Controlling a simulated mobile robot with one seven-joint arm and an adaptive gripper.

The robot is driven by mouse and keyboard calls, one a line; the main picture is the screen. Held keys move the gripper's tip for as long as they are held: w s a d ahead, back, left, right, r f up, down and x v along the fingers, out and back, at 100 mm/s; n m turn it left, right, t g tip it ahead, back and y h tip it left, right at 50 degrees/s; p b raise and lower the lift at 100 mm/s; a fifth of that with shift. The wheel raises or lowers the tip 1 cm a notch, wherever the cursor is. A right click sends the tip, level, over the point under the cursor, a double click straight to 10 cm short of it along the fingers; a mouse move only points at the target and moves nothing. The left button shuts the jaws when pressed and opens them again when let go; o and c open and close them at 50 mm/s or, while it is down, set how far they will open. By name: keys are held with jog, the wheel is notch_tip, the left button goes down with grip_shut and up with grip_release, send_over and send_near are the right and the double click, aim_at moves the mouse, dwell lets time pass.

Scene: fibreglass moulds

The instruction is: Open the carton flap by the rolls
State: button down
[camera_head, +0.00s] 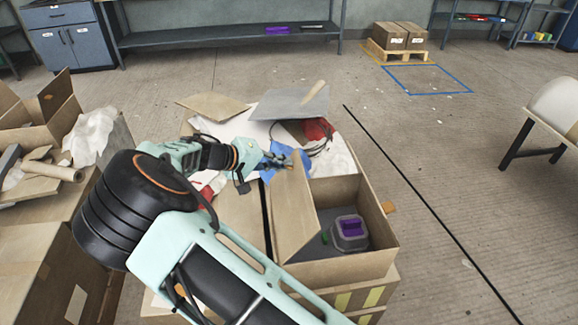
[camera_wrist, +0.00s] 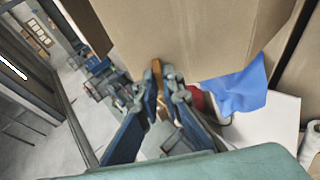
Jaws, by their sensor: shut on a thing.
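The open carton (camera_head: 384,228) stands on the right side of the work surface. Its left flap (camera_head: 297,212) is raised and leans up beside the opening; it fills the top of the wrist view (camera_wrist: 190,40). My gripper (camera_head: 287,163) is at the flap's far edge. In the wrist view its fingers (camera_wrist: 160,88) are closed on a small orange-brown tab (camera_wrist: 168,74) at that edge. Inside the carton is a grey block with a purple recess (camera_head: 350,230). A white roll (camera_wrist: 312,140) shows at the right of the wrist view.
Blue cloth (camera_head: 287,158), a red item (camera_head: 318,129) and a grey sheet (camera_head: 290,102) lie behind the carton. Another open box (camera_head: 40,135) with scraps and a cardboard tube (camera_head: 62,172) stands left.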

jog(key=shift+s+a+r, duration=0.1)
jog(key=shift+s+a, duration=0.05)
jog(key=shift+a, duration=0.7)
jog(key=c, duration=2.1)
grip_release()
jog(key=v, duration=1.2)
jog(key=shift+r, duration=0.1)
jog(key=shift+d, duration=0.2)
